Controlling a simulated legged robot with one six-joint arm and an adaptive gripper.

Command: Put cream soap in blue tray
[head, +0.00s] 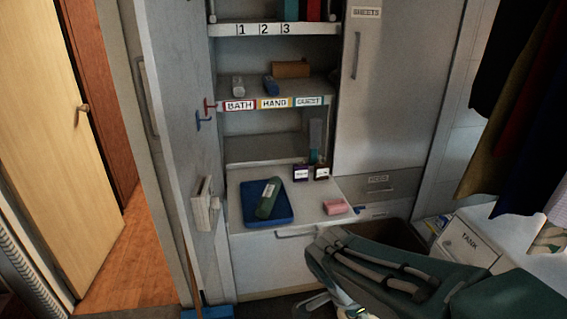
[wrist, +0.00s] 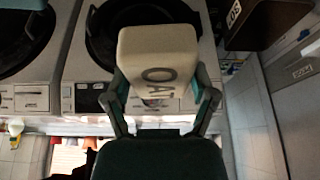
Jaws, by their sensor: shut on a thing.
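My gripper (wrist: 164,84) is shut on a cream soap (wrist: 158,48) in the wrist view. The soap is a pale block with dark letters on its face, held between the two fingers. I cannot make out the soap in the head view, where my green arm covers the lower right. The blue tray (head: 281,217) lies on the counter of the open cabinet in the head view. A green bottle-like item (head: 267,198) lies tilted in it. The tray is not seen in the wrist view, and the held soap is apart from it.
A pink soap (head: 335,207) lies on the counter right of the tray. Two small dark labelled boxes (head: 301,173) stand behind. Shelves with labels (head: 275,103) are above the tray. An open cabinet door (head: 180,150) stands left. Front-loading machines (wrist: 85,60) fill the wrist view background.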

